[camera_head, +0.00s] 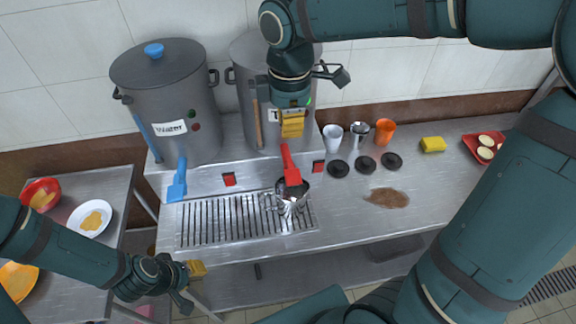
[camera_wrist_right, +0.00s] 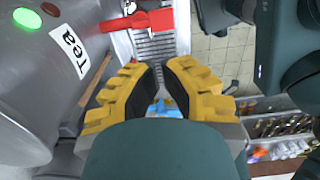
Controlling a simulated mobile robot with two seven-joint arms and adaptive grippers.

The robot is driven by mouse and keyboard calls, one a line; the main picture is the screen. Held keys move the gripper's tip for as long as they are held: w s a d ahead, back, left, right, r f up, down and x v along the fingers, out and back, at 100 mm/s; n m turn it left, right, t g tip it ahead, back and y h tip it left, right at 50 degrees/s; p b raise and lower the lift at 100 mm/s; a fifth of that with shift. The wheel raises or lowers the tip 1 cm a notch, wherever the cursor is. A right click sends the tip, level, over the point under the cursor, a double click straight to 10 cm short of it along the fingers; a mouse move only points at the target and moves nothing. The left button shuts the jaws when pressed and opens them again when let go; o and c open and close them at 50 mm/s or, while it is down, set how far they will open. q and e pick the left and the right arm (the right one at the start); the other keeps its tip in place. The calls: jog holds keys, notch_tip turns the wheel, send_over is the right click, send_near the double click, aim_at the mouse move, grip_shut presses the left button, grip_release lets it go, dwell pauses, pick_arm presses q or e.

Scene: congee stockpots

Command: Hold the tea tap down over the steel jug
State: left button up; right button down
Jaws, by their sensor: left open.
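The red tea tap (camera_head: 289,165) sticks out at the front of the right stockpot (camera_head: 241,75), its lever hanging over the steel jug (camera_head: 291,203). The jug stands on the drain grate under the tap, its top partly hidden by the lever. In the right wrist view, the red tap (camera_wrist_right: 150,20) shows beyond the fingertips, beside the pot's "Tea" label (camera_wrist_right: 70,48). My right gripper (camera_head: 292,126) is above the tap, pointing down, apart from it. Its yellow fingers (camera_wrist_right: 158,72) have an empty gap between them. My left gripper (camera_head: 193,270) is open and low in front of the counter.
The "Water" pot (camera_head: 170,95) with its blue tap (camera_head: 178,180) stands left. White (camera_head: 332,138), steel (camera_head: 359,134) and orange (camera_head: 385,131) cups, dark lids (camera_head: 365,164), a sponge (camera_head: 432,144) and a brown spill (camera_head: 387,198) lie right of the grate (camera_head: 225,222). A side table (camera_head: 117,185) holds bowls.

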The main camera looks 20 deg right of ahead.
aim_at(289, 174)
notch_tip(289, 174, down, 14)
jog(key=shift+f+b, duration=0.1)
jog(key=shift+b, duration=0.5)
jog(key=shift+w, duration=0.1)
